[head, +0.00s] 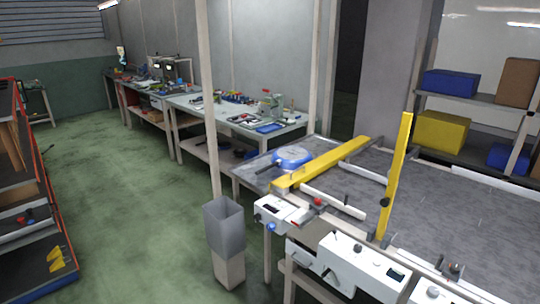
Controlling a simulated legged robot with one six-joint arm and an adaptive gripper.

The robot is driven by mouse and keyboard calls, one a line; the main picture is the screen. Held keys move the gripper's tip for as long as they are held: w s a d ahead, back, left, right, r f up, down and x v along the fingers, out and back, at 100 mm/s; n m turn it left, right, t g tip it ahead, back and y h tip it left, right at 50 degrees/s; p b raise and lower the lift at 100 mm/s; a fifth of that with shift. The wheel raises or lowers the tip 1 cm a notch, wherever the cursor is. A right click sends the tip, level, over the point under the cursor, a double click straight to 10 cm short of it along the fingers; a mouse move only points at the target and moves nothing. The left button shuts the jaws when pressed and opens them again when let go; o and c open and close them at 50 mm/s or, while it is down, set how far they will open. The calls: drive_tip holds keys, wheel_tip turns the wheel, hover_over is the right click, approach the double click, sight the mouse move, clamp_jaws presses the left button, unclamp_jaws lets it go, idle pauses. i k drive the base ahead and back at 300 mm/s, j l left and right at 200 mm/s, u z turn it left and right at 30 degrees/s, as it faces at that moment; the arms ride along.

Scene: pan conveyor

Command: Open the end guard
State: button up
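A long yellow bar (325,163) lies across the far end of the grey conveyor (450,205), low over its surface. A second yellow bar (397,170) stands nearly upright at the near side of the conveyor, with a dark knob (384,202) near its lower part. The frame does not label which bar is the end guard. A round blue pan-like object (292,157) sits just beyond the lying bar, on the end section (258,172). My gripper is not in view.
White control boxes (365,267) line the conveyor's near side. A grey bin (225,228) and a thin post (207,100) stand by its left end. Workbenches (290,133) line the back wall; a red-edged rack (45,195) is at left. Green floor (125,190) between is open.

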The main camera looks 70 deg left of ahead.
sight(309, 170)
drive_tip(key=u, duration=1.55)
drive_tip(key=i+u, duration=0.1)
drive_tip(key=u, duration=0.2)
drive_tip(key=i+j+z, duration=0.2)
drive_tip(key=i+j, duration=0.6)
drive_tip(key=i, duration=0.35)
drive_tip(key=i+j+z, duration=0.25)
drive_tip(key=i+j, duration=0.7)
drive_tip(key=i, duration=0.15)
